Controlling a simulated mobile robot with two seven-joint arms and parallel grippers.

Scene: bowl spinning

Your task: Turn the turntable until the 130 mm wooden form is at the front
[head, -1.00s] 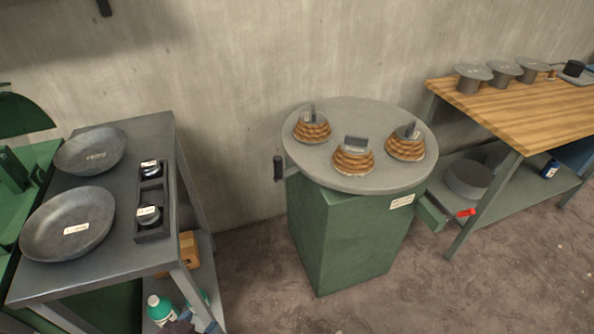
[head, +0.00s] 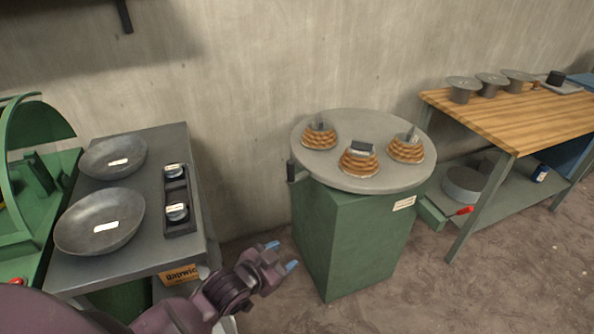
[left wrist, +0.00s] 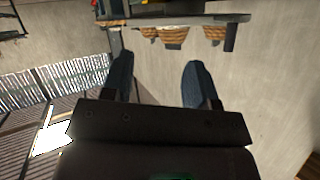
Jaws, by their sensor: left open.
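The round grey turntable (head: 315,168) sits on a green cabinet (head: 345,235). Three ribbed wooden forms stand on it: one at the front (head: 358,162), one at back left (head: 319,138) and one at right (head: 406,151). Each has a grey tag on top; I cannot read the sizes. My left gripper (head: 283,255) is open and empty, left of the cabinet and below the handle. My right gripper is not in view.
A grey bench (head: 150,262) at left holds two metal bowls and a black tray with two small round items. A wood-topped bench (head: 510,115) at right holds several grey flanged pieces.

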